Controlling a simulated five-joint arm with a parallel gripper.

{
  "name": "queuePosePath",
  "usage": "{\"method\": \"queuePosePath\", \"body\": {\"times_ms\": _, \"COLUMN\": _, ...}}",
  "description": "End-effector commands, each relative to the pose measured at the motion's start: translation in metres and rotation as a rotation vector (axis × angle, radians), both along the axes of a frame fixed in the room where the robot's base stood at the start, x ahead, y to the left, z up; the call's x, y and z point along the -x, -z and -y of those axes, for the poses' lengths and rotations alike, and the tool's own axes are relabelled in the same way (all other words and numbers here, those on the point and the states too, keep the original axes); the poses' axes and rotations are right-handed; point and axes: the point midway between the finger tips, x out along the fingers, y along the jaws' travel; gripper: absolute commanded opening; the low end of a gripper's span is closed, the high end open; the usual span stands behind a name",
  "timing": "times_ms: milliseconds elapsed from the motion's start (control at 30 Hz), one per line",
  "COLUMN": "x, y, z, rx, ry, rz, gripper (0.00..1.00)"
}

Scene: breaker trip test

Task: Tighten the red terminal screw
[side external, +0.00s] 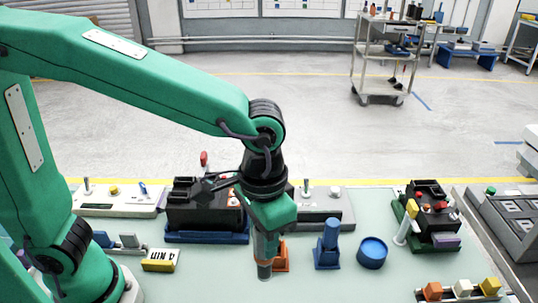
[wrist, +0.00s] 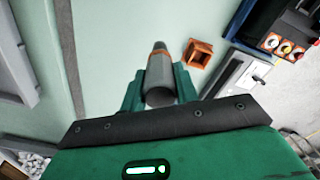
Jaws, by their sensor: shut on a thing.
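My gripper (side external: 266,232) is shut on a grey cylindrical tool (side external: 264,262) with an orange-brown band, held upright over the mat. In the wrist view the tool (wrist: 160,78) sits between the fingers, its narrower tip pointing away. An orange square holder (side external: 281,257) stands just behind it, and looks empty in the wrist view (wrist: 197,52). A black block (side external: 190,217) on a blue base is left of my gripper. In the wrist view a red round terminal (wrist: 272,41) shows on the black block, beside a yellow-orange and a white one. The tool is apart from it.
A blue stand (side external: 327,245) and blue cup (side external: 372,253) are right of the tool. Another black block (side external: 432,212) with red knobs stands farther right. A yellow-and-black plate (side external: 161,260) lies at left. A grey panel (side external: 320,205) is behind my gripper. The front middle mat is clear.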

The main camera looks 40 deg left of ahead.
Motion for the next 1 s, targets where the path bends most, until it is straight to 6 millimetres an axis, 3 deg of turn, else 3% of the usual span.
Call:
{"method": "queuePosePath", "body": {"times_ms": 267, "x": -0.009, "y": -0.003, "z": -0.006, "rx": 0.001, "ry": -0.022, "rz": 0.002, "gripper": 0.04}}
{"method": "queuePosePath", "body": {"times_ms": 467, "x": -0.031, "y": -0.011, "z": -0.024, "rx": 0.001, "ry": -0.076, "rz": 0.002, "gripper": 0.04}}
{"method": "queuePosePath", "body": {"times_ms": 667, "x": -0.061, "y": -0.023, "z": -0.055, "rx": 0.002, "ry": -0.155, "rz": 0.003, "gripper": 0.04}}
{"method": "queuePosePath", "body": {"times_ms": 1000, "x": -0.106, "y": -0.044, "z": -0.122, "rx": 0.001, "ry": -0.299, "rz": 0.002, "gripper": 0.04}}
